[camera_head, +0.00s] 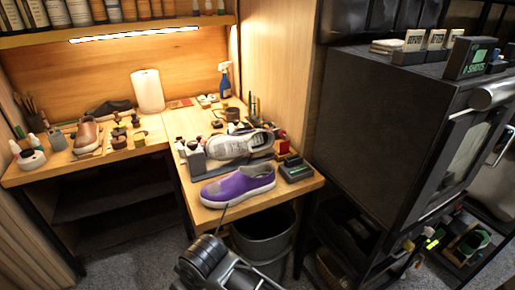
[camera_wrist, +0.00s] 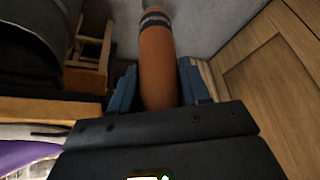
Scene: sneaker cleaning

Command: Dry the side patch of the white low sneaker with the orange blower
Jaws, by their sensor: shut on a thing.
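The orange blower (camera_wrist: 157,62) sits upright in the wrist view, with a dark band near its far end. My gripper (camera_wrist: 160,85) has its blue fingers on either side of the blower and is shut on it. A pale, whitish low sneaker (camera_head: 238,144) rests tilted on a grey stand (camera_head: 222,165) on the bench in the head view. Its side patch is too small to make out. In the head view my arm shows at the bottom, below the bench front; the blower cannot be made out there.
A purple shoe (camera_head: 238,187) lies at the bench's front edge, before the sneaker. A dark green-topped box (camera_head: 296,169) stands to its right. A grey bin (camera_head: 264,235) is under the bench. A large dark cabinet (camera_head: 390,120) fills the right. A spray bottle (camera_head: 225,83) stands behind.

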